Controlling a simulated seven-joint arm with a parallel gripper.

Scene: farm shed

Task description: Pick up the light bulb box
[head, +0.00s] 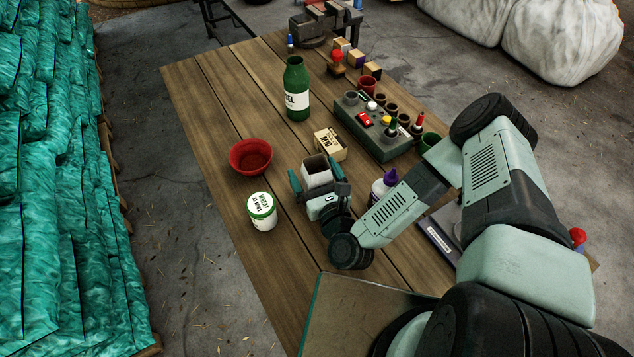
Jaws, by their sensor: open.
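A small pale box (316,165), which I take to be the light bulb box, stands on the wooden table. I cannot tell whether either finger touches the box. The lower part of the box is hidden behind my gripper.
A cardboard M10 box (330,145) stands close behind. A purple-capped bottle (382,187) and a dark organiser (376,140) are to the right.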

